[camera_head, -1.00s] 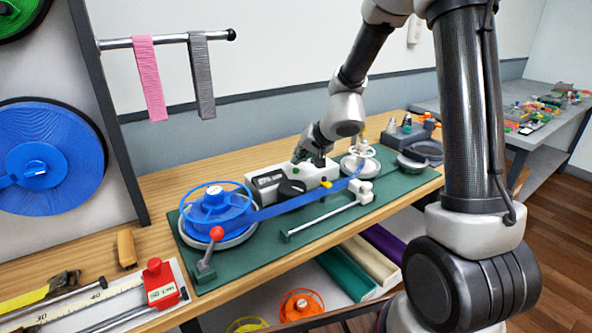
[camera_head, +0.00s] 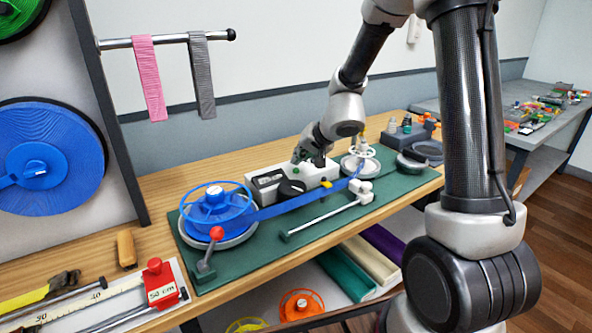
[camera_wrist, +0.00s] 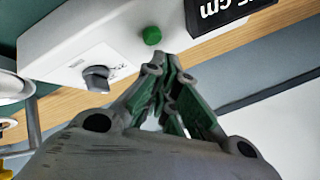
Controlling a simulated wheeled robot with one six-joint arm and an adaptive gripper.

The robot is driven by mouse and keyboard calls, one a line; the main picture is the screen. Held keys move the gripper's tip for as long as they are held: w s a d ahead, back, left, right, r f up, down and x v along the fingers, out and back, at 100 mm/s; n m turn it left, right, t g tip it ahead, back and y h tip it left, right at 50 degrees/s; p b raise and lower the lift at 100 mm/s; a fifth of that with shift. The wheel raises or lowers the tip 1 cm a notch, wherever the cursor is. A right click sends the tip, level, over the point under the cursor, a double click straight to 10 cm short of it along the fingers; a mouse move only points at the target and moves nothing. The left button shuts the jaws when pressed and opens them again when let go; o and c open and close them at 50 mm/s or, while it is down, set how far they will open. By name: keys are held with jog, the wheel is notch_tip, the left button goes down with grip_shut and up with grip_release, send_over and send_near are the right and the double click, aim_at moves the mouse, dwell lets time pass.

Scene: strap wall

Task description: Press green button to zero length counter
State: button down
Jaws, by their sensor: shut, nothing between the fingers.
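The length counter is a white box (camera_head: 321,174) on the green mat, and it also fills the upper left of the wrist view (camera_wrist: 60,42). Its round green button (camera_wrist: 152,36) stands out from the white face; in the head view the button (camera_head: 295,171) shows small below my gripper. A dark display with white characters (camera_wrist: 225,8) is to the right of the button in the wrist view. My gripper (camera_wrist: 166,60) is shut and empty. Its fingertips appear just below the button in the wrist view, with a small visible gap; depth is hard to judge.
A dark knob (camera_wrist: 97,78) sits on the same box. On the mat, a blue reel (camera_head: 215,207) feeds a blue strap (camera_head: 300,203) past the box to a white reel (camera_head: 362,160). A red-knobbed lever (camera_head: 216,234) stands at the mat's front left.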

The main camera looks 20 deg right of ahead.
aim_at(299, 171)
jog(key=shift+f, duration=0.15)
jog(key=shift+f, duration=0.25)
jog(key=shift+f, duration=0.5)
dwell(0.5)
jog(key=shift+r, duration=0.95)
jog(key=shift+r, duration=2.5)
